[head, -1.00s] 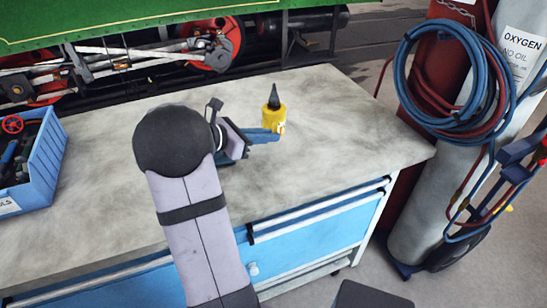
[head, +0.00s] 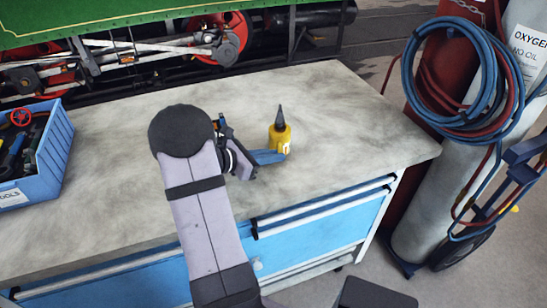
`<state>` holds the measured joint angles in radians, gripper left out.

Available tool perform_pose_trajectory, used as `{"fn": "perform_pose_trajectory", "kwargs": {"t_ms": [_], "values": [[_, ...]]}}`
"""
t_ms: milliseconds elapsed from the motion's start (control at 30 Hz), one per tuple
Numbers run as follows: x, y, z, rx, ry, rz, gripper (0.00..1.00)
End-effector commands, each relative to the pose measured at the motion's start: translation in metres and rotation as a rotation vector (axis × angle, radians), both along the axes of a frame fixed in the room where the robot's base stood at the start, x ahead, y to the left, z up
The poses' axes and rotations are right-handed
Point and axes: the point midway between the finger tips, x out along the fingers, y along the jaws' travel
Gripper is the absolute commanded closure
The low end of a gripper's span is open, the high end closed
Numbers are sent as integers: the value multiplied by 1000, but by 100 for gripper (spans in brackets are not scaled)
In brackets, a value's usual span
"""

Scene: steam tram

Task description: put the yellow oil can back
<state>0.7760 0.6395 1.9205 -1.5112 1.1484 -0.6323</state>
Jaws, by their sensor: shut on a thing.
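The yellow oil can (head: 281,137), with a dark pointed spout, is upright over the right part of the grey workbench top (head: 340,110). My gripper (head: 281,153) reaches it from the left, its blue fingers at the can's lower body. The fingers are shut on the can. The far finger is mostly hidden by the can and the near one. I cannot tell whether the can's base touches the bench.
A blue bin (head: 40,165) of tools stands at the bench's left end. Blue drawers (head: 325,225) are under the bench top. Gas cylinders with coiled hoses (head: 465,80) stand beyond the right edge. The tram's wheels and rods (head: 215,45) are behind. The bench right of the can is clear.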

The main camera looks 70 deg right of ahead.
Motion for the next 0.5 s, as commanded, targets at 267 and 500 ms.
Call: {"fn": "perform_pose_trajectory", "kwargs": {"t_ms": [267, 500], "values": [[0, 0, -8, -3, -2, 0, 100], [0, 0, -12, -3, -2, 0, 100]]}}
